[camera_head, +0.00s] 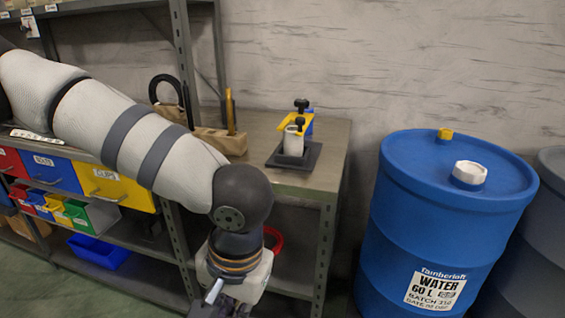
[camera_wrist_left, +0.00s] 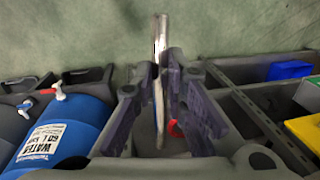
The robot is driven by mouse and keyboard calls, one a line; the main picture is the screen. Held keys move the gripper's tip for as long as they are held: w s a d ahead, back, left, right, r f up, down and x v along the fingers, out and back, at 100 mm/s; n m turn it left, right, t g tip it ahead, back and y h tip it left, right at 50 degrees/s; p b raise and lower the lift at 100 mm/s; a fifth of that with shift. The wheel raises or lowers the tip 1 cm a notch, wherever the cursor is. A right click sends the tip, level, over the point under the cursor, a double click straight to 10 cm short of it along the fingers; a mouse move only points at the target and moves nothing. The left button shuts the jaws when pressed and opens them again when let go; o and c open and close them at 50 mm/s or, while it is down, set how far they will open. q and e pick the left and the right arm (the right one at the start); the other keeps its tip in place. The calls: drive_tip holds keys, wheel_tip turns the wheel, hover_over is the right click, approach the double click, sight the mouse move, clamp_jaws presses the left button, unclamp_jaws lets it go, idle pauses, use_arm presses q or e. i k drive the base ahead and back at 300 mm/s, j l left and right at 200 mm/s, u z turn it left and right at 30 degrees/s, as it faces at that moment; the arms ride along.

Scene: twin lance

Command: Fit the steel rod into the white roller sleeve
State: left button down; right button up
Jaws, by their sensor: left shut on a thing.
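The white roller sleeve (camera_head: 292,143) stands upright in a fixture with a black base (camera_head: 294,160) and a yellow clamp (camera_head: 297,122) on the bench. The clamp covers part of its top. My left gripper (camera_head: 222,299) is low in front of the bench, below and left of the sleeve, and apart from it. It is partly cut off by the lower edge. The left wrist view shows its fingers (camera_wrist_left: 163,85) shut on the steel rod (camera_wrist_left: 160,42), which sticks out beyond the fingertips. A light end of the rod (camera_head: 214,290) shows in the head view. My right gripper is not in view.
A blue water barrel (camera_head: 455,220) stands right of the bench. Shelves with coloured bins (camera_head: 110,187) are at left. A red ring-shaped object (camera_head: 274,240) is under the bench.

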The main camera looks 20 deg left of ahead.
sight(293, 146)
drive_tip(key=i+j, duration=0.1)
drive_tip(key=j, duration=0.65)
drive_tip(key=i+j, duration=0.15)
drive_tip(key=j, duration=0.2)
drive_tip(key=j+u, duration=0.1)
drive_tip(key=j, duration=0.3)
drive_tip(key=i, duration=0.05)
